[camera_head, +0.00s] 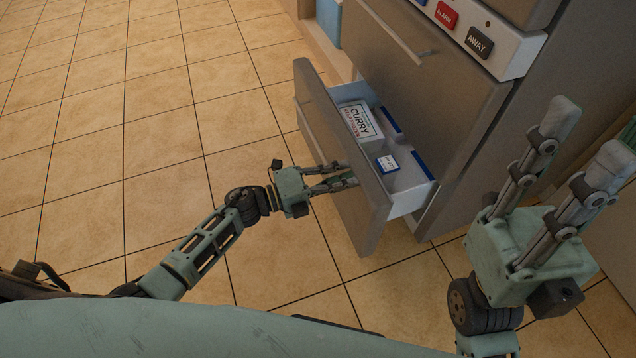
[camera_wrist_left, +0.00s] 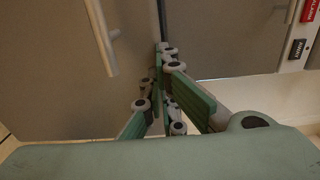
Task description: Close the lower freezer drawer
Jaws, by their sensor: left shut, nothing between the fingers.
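The lower freezer drawer (camera_head: 318,115) is pulled out from the grey cabinet, with its inside showing. In it lie a white box marked CURRY (camera_head: 360,121) and a small blue-and-white box (camera_head: 387,164). My left gripper (camera_head: 350,180) is shut and empty, its fingertips at the outer side of the drawer front. I cannot tell whether they touch it. In the left wrist view the fingers (camera_wrist_left: 166,52) overlap the edge of a grey front panel (camera_wrist_left: 50,80) with a bar handle (camera_wrist_left: 103,38). My right gripper (camera_head: 592,130) is open and empty, right of the drawer.
The closed upper drawer front (camera_head: 430,85) has its own bar handle and sits below a panel with a red ALARM button (camera_head: 445,14) and a dark AWAY button (camera_head: 480,42). The tiled floor (camera_head: 130,130) is clear to the left.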

